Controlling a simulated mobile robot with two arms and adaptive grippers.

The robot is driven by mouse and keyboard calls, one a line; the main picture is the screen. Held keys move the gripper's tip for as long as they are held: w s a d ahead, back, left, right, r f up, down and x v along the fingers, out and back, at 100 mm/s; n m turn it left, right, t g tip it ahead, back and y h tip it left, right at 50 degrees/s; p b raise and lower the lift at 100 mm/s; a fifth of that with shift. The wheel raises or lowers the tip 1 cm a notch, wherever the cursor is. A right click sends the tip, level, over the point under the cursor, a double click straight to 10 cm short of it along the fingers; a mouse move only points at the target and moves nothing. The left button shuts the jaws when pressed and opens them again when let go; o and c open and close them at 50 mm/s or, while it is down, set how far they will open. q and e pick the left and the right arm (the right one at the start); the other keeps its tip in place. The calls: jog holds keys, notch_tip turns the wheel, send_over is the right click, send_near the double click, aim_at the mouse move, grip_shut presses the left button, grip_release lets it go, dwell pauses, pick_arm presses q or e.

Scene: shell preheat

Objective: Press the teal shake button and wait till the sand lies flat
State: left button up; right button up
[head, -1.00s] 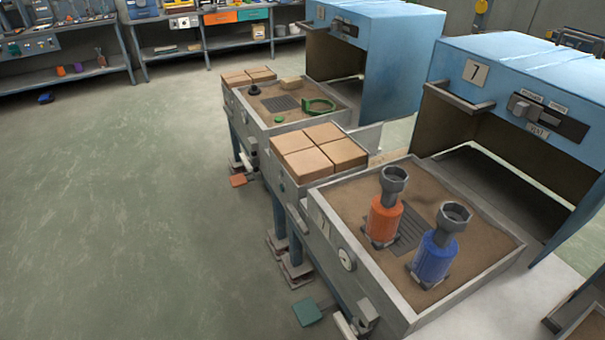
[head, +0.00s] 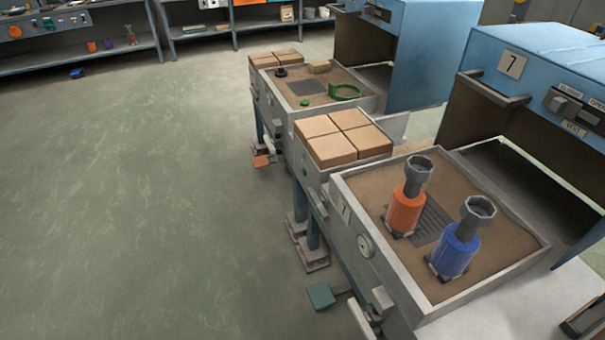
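A teal square pad (head: 320,296) sticks out low at the front of the near station, beside its lower left corner. No other teal button is visible. The near sand tray (head: 387,272) holds brown sand (head: 376,187) with a dark ribbed grate in the middle. An orange cylinder with a grey socket-like top (head: 405,210) and a blue one like it (head: 455,250) stand upright in the sand. The sand looks slightly uneven toward the back edge; I cannot tell exactly how flat it is. Neither of my grippers is in view.
A farther station has another sand tray (head: 318,88) and an orange pad (head: 261,161).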

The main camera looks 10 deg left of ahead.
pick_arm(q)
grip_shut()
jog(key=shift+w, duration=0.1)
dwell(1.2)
